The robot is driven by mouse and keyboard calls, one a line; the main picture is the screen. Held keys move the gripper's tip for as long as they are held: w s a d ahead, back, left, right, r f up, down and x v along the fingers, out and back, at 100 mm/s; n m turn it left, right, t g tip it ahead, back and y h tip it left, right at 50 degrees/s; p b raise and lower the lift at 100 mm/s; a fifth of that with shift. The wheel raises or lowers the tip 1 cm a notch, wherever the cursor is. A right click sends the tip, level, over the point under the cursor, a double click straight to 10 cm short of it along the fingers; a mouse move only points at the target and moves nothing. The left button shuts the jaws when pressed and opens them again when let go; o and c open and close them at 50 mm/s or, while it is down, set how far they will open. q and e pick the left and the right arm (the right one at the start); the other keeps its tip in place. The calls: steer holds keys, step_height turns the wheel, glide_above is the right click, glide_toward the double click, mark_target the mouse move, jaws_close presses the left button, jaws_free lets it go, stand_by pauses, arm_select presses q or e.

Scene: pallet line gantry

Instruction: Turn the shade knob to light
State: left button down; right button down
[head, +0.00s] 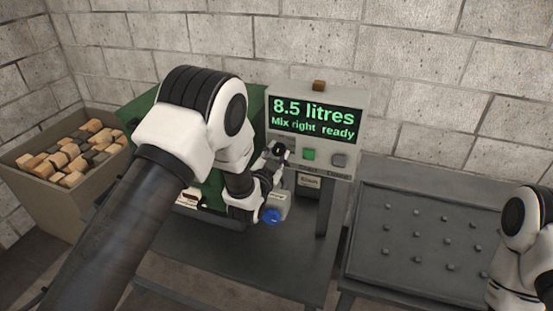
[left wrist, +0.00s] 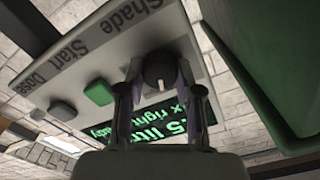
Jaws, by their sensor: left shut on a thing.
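The shade knob (left wrist: 159,70) is a dark round knob on the grey control panel (left wrist: 110,72), beside the printed word "Shade". In the left wrist view the panel appears upside down. My left gripper (left wrist: 157,80) is shut on the knob, one finger on each side. A small pale mark shows on the knob; no light or dark setting is readable. In the head view the left gripper (head: 274,154) is at the panel's lower left, largely covering the knob. The panel's screen (head: 315,118) reads "8.5 litres" and "Mix right ready" in green.
A green button (head: 309,154) and a grey button (head: 339,160) sit right of the knob. A blue-capped container (head: 271,215) stands below. A bin of wooden blocks (head: 35,190) is at left, a studded dark table (head: 420,205) at right. My right arm shows at the right edge.

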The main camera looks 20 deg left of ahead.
arm_select(q)
steer(key=m+b, duration=0.2)
steer(key=m, duration=0.1)
steer(key=shift+f, duration=0.1)
steer(key=shift+m+b, duration=0.4)
steer(key=shift+m, duration=0.1)
steer(key=c, duration=0.8)
jaws_free()
steer(key=shift+o, duration=0.2)
steer(key=shift+s, duration=0.1)
steer(key=s, duration=1.1)
steer(key=shift+s+a, duration=0.15)
steer(key=shift+s, duration=0.25)
